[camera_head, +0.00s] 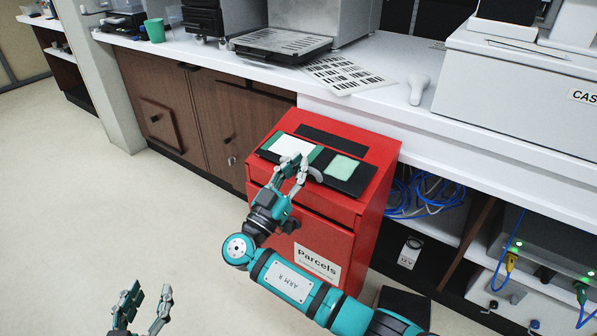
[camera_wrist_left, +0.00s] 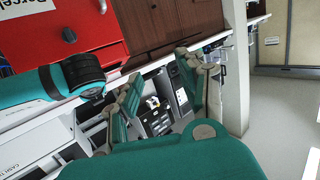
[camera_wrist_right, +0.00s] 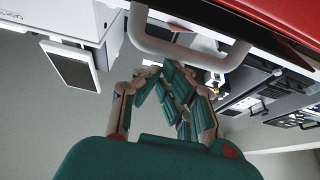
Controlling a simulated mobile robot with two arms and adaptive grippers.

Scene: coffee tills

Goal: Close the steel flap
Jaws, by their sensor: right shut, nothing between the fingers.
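A red box labelled Parcels (camera_head: 376,160) stands against the counter. Its front panel (camera_head: 262,187), with a dark gap above the label, is the likeliest steel flap; I cannot tell how far it stands open. It also shows red in the left wrist view (camera_wrist_left: 35,30). My right gripper (camera_head: 298,163) is shut and empty, over the box's upper front edge and partly hiding it. In the right wrist view its fingers (camera_wrist_right: 172,75) are just below a pale bar handle (camera_wrist_right: 185,58); contact is unclear. My left gripper (camera_head: 147,292) is open and empty, low at the left.
The box top carries a white sheet (camera_head: 292,145) and a pale green pad (camera_head: 342,166). The counter (camera_head: 430,120) runs behind, with a scanner (camera_head: 418,90) on it. Blue cables (camera_head: 425,192) hang right of the box. The floor (camera_head: 150,210) at the left is clear.

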